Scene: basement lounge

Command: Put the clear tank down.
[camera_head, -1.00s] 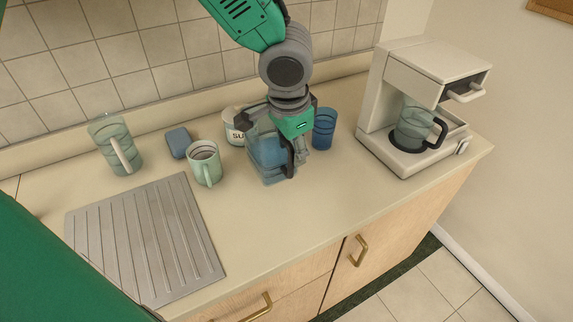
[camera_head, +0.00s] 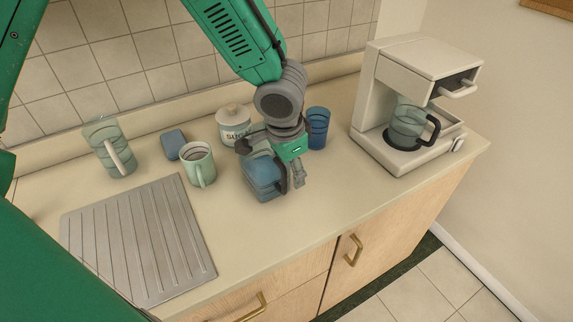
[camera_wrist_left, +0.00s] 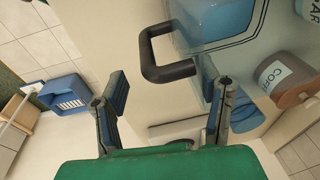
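The clear tank (camera_head: 262,177), a see-through container with blue inside and a black handle, appears upright at the counter's middle. Its base seems to be on the worktop, but the contact is hard to see. My left gripper (camera_head: 275,166) is over the tank at its handle side. In the left wrist view, the gripper's fingers (camera_wrist_left: 163,92) are spread wide. The black handle (camera_wrist_left: 165,72) shows beyond and between them, not pinched. The blue part of the tank (camera_wrist_left: 215,18) shows at the top there. My right gripper is not in view.
A sugar jar (camera_head: 234,124) and blue cup (camera_head: 318,128) stand behind the tank. The ribbed drainboard (camera_head: 140,240) is front left; a coffee maker (camera_head: 367,110) is right. Counter in front is clear.

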